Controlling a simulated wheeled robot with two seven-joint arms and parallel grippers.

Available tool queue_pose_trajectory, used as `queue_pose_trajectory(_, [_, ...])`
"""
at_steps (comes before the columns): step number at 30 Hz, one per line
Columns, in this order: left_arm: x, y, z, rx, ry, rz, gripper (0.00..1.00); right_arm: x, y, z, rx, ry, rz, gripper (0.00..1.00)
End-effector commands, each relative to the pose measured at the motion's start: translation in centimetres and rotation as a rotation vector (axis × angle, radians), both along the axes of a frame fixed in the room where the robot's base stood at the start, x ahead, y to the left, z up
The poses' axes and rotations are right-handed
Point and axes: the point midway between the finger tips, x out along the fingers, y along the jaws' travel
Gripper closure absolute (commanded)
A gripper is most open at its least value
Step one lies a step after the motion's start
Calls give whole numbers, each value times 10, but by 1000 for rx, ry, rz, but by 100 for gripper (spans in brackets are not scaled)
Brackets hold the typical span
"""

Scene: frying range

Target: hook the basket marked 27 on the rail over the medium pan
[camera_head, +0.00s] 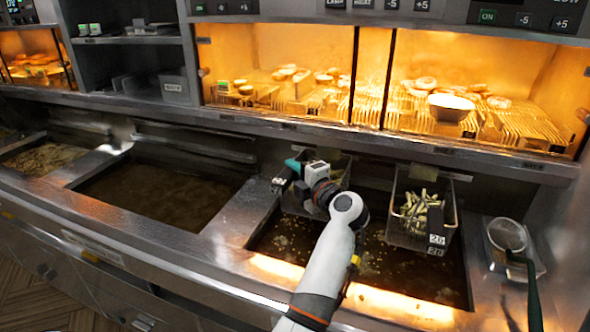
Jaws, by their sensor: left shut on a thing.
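My left gripper (295,181) is shut on a wire basket (338,170) at the back left of the right-hand oil pan (285,240). The gripper and forearm hide much of this basket. A teal piece (293,164) shows at the gripper, and a small dark tag (279,184) beside it is too small to read. A second basket (405,228), holding pale green fries, hangs at the back right of the same pan; its tag (437,240) seems to read 26. A bare rail (195,147) runs behind the middle oil pan (155,195). My right gripper is out of view.
Another pan (42,158) with food lies at far left. A clear container (507,235) and a dark green handle (530,285) are at right. The middle pan is clear above.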

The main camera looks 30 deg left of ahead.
Motion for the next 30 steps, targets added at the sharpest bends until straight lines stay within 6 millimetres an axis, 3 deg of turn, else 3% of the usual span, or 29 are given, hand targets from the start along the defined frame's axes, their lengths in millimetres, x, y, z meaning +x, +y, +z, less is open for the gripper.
queue_pose_trajectory(30, [0, -1, -13, 3, -8, 1, 100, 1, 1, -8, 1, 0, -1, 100])
